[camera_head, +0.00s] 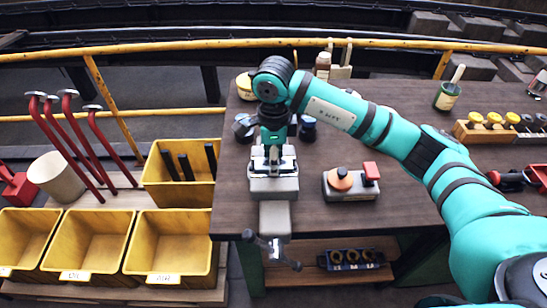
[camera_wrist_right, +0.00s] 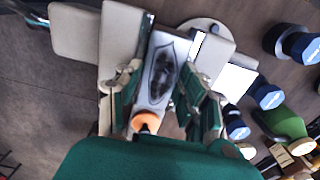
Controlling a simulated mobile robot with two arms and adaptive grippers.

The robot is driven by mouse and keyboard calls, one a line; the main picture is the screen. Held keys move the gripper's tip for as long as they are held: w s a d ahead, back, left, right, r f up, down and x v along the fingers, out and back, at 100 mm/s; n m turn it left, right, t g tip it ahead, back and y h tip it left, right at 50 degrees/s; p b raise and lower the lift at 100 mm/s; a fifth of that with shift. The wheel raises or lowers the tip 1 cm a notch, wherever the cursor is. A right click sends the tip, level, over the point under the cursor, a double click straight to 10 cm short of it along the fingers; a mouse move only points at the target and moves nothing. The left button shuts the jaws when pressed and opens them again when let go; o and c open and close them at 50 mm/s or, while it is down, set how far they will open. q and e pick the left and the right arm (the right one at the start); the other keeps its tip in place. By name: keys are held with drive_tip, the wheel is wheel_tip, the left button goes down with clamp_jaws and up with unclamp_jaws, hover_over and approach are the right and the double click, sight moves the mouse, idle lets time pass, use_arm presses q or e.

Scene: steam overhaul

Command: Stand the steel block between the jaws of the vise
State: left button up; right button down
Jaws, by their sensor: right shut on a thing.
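The vise (camera_head: 273,185) is grey and sits at the front edge of the bench, its screw and handle (camera_head: 270,248) sticking out over the edge. My right gripper (camera_head: 274,146) points down directly over the vise jaws. In the right wrist view, its green fingers (camera_wrist_right: 163,98) are shut on the steel block (camera_wrist_right: 162,72), a pale block with a dark patch on its face. The block is between the two light grey vise jaws (camera_wrist_right: 112,48). Whether it touches the jaws or vise bed is hidden. My left gripper is out of view.
A grey box with an orange knob and red block (camera_head: 350,183) stands right of the vise. Blue-capped items (camera_head: 307,130) are close behind it. Yellow bins (camera_head: 175,240) stand left. A wooden rack (camera_head: 495,132) lies at the right. The bench between is mostly clear.

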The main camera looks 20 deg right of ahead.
drive_tip(key=shift+r, duration=0.1)
drive_tip(key=c, duration=0.7)
unclamp_jaws()
drive_tip(key=shift+s+f, duration=0.1)
drive_tip(key=shift+f, duration=0.1)
drive_tip(key=shift+r+p, duration=1.9)
drive_tip(key=shift+r, duration=2.25)
drive_tip(key=shift+f, duration=0.1)
